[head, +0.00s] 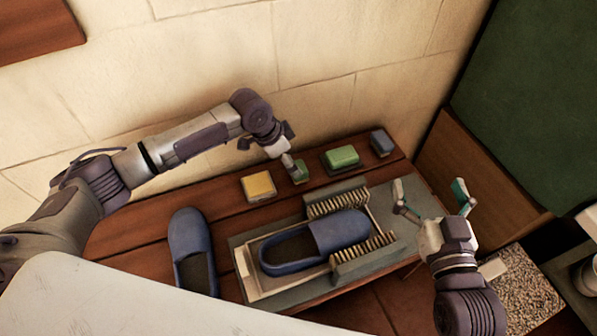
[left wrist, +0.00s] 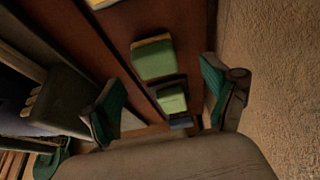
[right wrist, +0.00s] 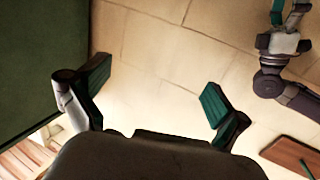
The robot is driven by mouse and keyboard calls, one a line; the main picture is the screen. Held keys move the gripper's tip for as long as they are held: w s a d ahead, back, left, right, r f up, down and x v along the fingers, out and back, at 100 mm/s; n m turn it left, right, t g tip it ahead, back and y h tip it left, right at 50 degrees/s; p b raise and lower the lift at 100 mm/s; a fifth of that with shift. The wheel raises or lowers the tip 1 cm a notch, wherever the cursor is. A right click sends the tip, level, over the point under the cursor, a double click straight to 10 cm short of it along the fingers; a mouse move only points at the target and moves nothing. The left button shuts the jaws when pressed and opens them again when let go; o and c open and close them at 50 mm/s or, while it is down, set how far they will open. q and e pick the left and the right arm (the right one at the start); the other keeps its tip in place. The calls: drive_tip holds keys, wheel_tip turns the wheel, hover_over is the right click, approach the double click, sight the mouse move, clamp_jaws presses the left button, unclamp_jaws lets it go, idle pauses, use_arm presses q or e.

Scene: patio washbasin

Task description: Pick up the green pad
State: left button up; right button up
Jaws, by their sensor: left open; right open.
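Two green pads lie in a row on the brown bench. One green pad (head: 341,157) is bright on top and lies fully in sight; in the left wrist view the farther green pad (left wrist: 172,101) shows between the fingers. The nearer, darker green pad (head: 301,174) is partly covered by my left gripper (head: 288,160) in the head view; it shows whole in the left wrist view (left wrist: 153,59). My left gripper is open and empty, above the row near the wall. My right gripper (head: 431,200) is open and empty, beyond the right end of the brush stand.
A yellow pad (head: 258,187) and a blue-grey pad (head: 381,142) end the row. A blue shoe (head: 315,243) lies on a grey stand (head: 381,256) between bristle brushes (head: 361,262). Another blue shoe (head: 190,250) lies left. The pale wall (head: 310,50) rises close behind.

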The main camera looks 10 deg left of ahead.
use_arm(q)
drive_tip(key=b+x, duration=0.1)
drive_tip(key=x, duration=0.1)
drive_tip(key=b+x, duration=0.1)
drive_tip(key=x, duration=0.1)
drive_tip(key=shift+s+d+f, duration=0.1)
drive_tip(key=shift+d+f, duration=0.1)
drive_tip(key=shift+d, duration=0.2)
use_arm(e)
wheel_tip(320, 180, up, 9)
drive_tip(key=s+t+y, duration=0.2)
drive_tip(key=t, duration=0.4)
drive_tip(key=shift+a, duration=0.45)
use_arm(q)
drive_tip(key=c, duration=1.4)
drive_tip(key=shift+o, duration=0.2)
drive_tip(key=shift+r, duration=0.1)
use_arm(e)
drive_tip(key=shift+w, duration=0.1)
